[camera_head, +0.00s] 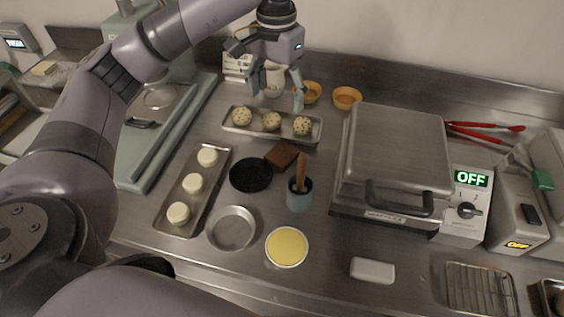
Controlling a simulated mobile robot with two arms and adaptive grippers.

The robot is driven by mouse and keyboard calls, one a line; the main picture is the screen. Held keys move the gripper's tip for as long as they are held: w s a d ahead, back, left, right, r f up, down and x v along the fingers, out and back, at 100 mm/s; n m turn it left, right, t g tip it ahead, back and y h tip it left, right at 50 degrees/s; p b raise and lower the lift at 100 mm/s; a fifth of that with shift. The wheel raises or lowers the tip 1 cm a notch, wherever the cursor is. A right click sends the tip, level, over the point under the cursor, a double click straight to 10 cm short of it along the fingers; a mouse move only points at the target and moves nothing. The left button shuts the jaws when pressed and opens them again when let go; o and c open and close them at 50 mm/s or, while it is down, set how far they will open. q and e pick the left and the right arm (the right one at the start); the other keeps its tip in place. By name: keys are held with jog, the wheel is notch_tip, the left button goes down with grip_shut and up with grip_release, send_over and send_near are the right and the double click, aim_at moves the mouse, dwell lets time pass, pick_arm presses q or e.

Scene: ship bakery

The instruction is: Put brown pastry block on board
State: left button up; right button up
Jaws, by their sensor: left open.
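A brown pastry block (281,153) lies flat on the steel counter, behind and right of a round black disc (251,175). I cannot tell whether this disc is the board; no other piece is clearly a board. My left gripper (277,90) is open with its fingers pointing down, empty, above the back of the counter. It is behind the block and over the area just beyond a tray of speckled balls. My right gripper is not in view.
The speckled balls' tray (313,134) lies behind the block. A grey cup (299,200) with a brown-handled tool stands in front. A tray of pale rounds (178,228) is left, a round tin (231,229) and yellow-filled dish (287,247) nearer. A closed press (393,160) stands right.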

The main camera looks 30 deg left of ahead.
pick_arm(q)
jog(key=p, duration=0.3)
send_over(282, 155)
jog(key=f, duration=1.2)
jog(key=shift+s+a, duration=0.2)
jog(key=shift+a, duration=0.15)
jog(key=f+p, duration=0.1)
jog(key=f, duration=0.3)
jog(key=shift+w+d+f+p, duration=0.1)
jog(key=shift+d+p, duration=0.25)
jog(key=shift+d, duration=0.05)
jog(key=shift+f, duration=0.6)
jog(key=shift+c, duration=0.5)
jog(key=c, duration=1.3)
jog(key=shift+r, duration=0.1)
